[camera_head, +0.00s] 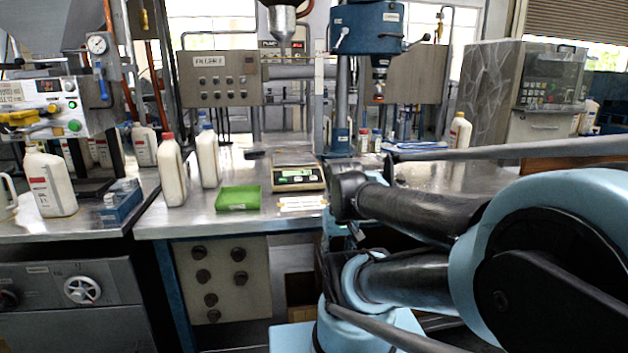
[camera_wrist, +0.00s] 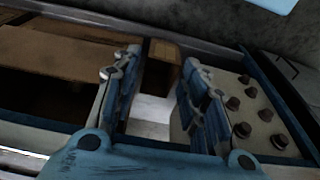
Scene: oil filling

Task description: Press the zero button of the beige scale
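The beige scale (camera_head: 298,176) stands on the metal bench in the head view, with a flat weighing plate on top and a green display at its front. Its single buttons are too small to tell apart. My arm stands to the right of and in front of the scale in the head view, with its wrist near the bench's front edge. My gripper (camera_wrist: 160,100) shows in the wrist view with its two blue fingers apart and nothing between them. It faces the area under the bench, and the scale is not in the wrist view.
A green tray (camera_head: 238,197) lies left of the scale. White bottles (camera_head: 172,170) stand further left. A panel with dark knobs (camera_head: 222,278) is below the bench top and also shows in the wrist view (camera_wrist: 250,115). A blue drill press (camera_head: 366,28) stands behind the scale.

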